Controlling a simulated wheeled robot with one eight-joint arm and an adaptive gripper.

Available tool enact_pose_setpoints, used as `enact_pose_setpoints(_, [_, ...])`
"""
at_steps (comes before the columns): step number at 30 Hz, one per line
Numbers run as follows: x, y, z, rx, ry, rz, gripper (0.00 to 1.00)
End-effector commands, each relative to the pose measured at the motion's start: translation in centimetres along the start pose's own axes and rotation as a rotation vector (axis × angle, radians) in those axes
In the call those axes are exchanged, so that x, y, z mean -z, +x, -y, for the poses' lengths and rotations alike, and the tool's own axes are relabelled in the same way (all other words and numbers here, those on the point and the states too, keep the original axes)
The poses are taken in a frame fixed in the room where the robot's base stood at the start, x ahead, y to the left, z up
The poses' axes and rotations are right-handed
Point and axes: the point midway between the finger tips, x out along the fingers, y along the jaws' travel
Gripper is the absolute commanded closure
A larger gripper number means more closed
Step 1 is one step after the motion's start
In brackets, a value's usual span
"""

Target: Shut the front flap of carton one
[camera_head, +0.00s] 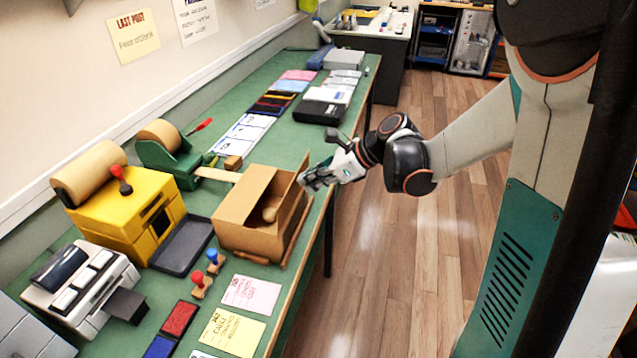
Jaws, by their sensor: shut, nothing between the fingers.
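A brown cardboard carton (250,238) stands on the green bench near its right edge, open at the top. One broad flap or panel slopes on its left side. Another panel (298,212) stands up along its right side, towards the bench edge. I cannot tell which flap is the front one, and no number on the carton is readable. A rounded tan thing (269,214) shows inside the opening. My gripper (306,182) is shut and empty beside the carton's upper right corner, close to the right panel. I cannot tell whether it touches it.
A yellow machine (140,215) and dark tray (182,246) stand left of the carton. Two stamps (208,272) and paper cards (250,294) lie nearer. A green tape dispenser (168,155) stands behind left. Floor right of the bench is clear.

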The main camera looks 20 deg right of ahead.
Motion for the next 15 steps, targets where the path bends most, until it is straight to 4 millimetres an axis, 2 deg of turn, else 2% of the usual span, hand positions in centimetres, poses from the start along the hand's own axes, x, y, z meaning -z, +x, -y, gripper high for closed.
enact_pose_setpoints(15, [-0.56,0.03,-0.04,-0.001,-0.002,-0.040,1.00])
